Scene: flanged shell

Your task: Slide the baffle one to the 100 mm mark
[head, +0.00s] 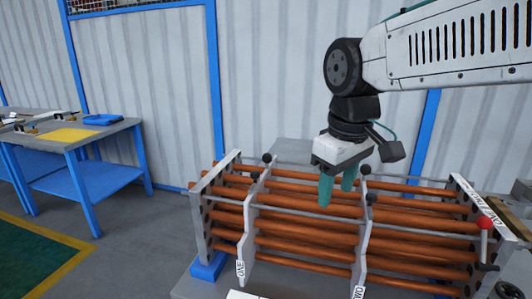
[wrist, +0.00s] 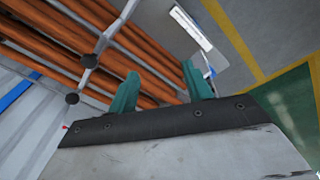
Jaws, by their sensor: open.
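Baffle one (head: 249,225) is a thin grey plate labelled ONE, standing across the copper tubes near their left end, with dark round knobs on top. Baffle two (head: 362,247), labelled TWO, stands further right. My gripper (head: 338,190) hangs above the tubes, between the two baffles and closer to baffle two. Its two teal fingers are apart with nothing between them. In the wrist view my gripper (wrist: 158,88) is at the lower middle, and a baffle with two dark knobs shows at upper left; I cannot tell which one. No 100 mm mark is readable.
Copper tubes (head: 305,235) run between a left end plate (head: 199,226) and a right end plate. A red-knobbed lever (head: 486,224) stands at the right end. A blue workbench (head: 80,160) is at far left, with open floor between.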

